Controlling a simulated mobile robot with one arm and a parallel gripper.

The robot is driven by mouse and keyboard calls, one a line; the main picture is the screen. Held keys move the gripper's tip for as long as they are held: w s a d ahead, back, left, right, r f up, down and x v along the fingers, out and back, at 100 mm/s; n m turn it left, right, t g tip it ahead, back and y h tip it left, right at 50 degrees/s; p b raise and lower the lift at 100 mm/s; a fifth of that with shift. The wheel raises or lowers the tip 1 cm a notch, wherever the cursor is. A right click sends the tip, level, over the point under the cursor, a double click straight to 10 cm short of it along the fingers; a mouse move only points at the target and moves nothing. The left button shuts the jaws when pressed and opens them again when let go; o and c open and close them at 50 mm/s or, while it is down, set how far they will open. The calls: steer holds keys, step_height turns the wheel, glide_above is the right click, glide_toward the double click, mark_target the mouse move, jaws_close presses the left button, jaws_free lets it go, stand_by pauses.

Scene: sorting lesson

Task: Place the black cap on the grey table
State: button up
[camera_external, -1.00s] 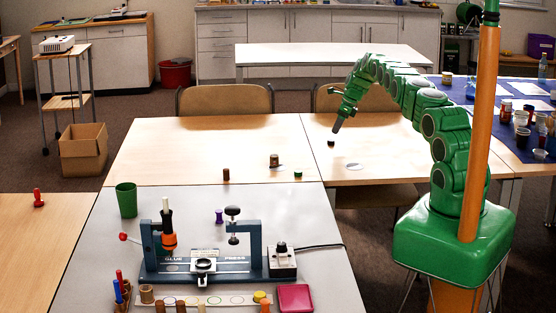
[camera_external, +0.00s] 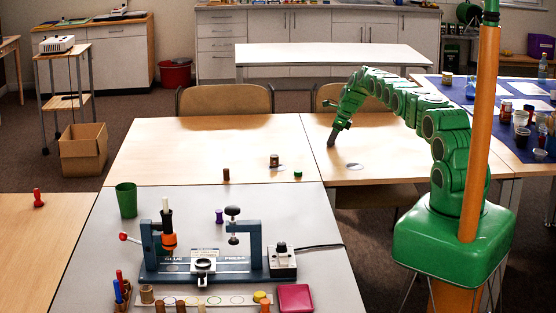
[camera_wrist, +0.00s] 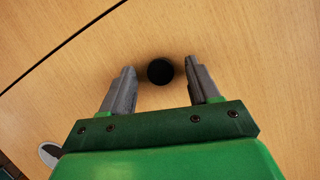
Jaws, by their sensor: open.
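The black cap (camera_wrist: 160,71) lies on the wooden table, seen in the wrist view between and just beyond the two fingertips. My gripper (camera_wrist: 160,80) is open, with one grey finger on each side of the cap and a gap to each. In the external view my gripper (camera_external: 331,141) points down at the right wooden table, and the cap is hidden behind the fingers there. The grey table (camera_external: 170,202) is in the front, left of the gripper, with the press on it.
The blue glue press (camera_external: 215,262), a green cup (camera_external: 126,200) and a pink box (camera_external: 294,298) stand on the grey table.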

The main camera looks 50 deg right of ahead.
jaws_close()
stand_by(0.3)
steer(key=shift+r, duration=0.1)
steer(key=shift+w+r, duration=0.1)
steer(key=shift+r, duration=1.4)
steer(key=shift+s+r, duration=0.2)
steer(key=shift+s, duration=0.05)
steer(key=s+a+r, duration=0.6)
steer(key=s+r, duration=0.3)
steer(key=s, duration=0.2)
steer(key=shift+s+a+r, duration=0.25)
steer(key=shift+s+a, duration=0.15)
